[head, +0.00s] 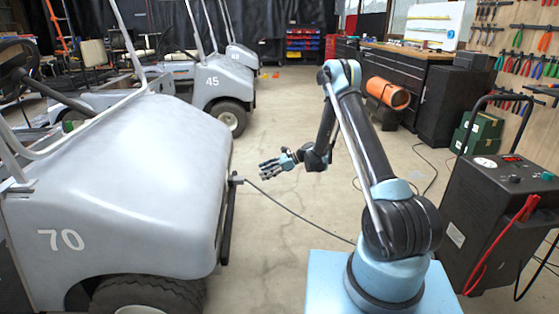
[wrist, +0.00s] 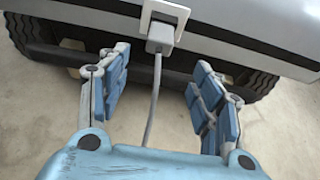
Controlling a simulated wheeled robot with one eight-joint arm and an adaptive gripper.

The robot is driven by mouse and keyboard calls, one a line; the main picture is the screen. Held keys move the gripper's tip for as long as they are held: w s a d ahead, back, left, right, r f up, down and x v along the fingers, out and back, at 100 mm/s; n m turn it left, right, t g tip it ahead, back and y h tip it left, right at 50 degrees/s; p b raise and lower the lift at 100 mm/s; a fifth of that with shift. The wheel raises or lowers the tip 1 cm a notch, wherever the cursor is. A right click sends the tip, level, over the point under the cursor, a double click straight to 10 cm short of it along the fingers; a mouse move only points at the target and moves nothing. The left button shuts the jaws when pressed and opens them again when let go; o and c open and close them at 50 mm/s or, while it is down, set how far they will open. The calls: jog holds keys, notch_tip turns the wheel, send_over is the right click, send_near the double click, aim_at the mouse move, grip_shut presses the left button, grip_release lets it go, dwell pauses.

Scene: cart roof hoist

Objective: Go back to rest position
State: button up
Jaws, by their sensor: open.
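My gripper (head: 273,166) is open and empty in front of the nose of the grey cart marked 70 (head: 120,190). In the wrist view my gripper's fingers (wrist: 158,85) are spread wide, one on each side of a cable. A grey plug (wrist: 161,38) sits in a white-framed socket (wrist: 172,12) on the cart's front, ahead of the fingers and apart from them. In the head view the plug (head: 237,180) shows small at the cart's front edge. Its dark cable (head: 300,213) hangs away from it across the floor toward the right.
A black charger (head: 495,205) with a red clamp lead stands close at the right. More grey carts (head: 215,82) are parked at the back left. A workbench (head: 410,52) and an orange cylinder (head: 388,93) line the right side. The middle floor is open apart from cables.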

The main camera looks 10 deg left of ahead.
jog(key=s+d+r+n+t+h, duration=0.1)
jog(key=d+r+n, duration=0.1)
jog(key=d+r, duration=0.45)
jog(key=s+d+r+n+t+h, duration=0.1)
jog(key=s+d+r+h, duration=0.15)
jog(key=r, duration=0.65)
jog(key=s+d+r+n+t+h, duration=0.2)
jog(key=s+d+r+n, duration=0.2)
jog(key=s+d+r, duration=0.75)
jog(key=s+d+n+h, duration=0.4)
jog(key=s+d, duration=0.9)
jog(key=s+d+f+n+h, duration=0.1)
jog(key=s+d+f+n, duration=0.1)
jog(key=s+d, duration=0.3)
jog(key=s+d+f+n+t+h, duration=0.1)
jog(key=s+d+f, duration=0.3)
jog(key=s, duration=0.7)
jog(key=shift+d+f+n+h, duration=0.35)
jog(key=shift+d+n+h, duration=0.4)
jog(key=shift+d, duration=0.3)
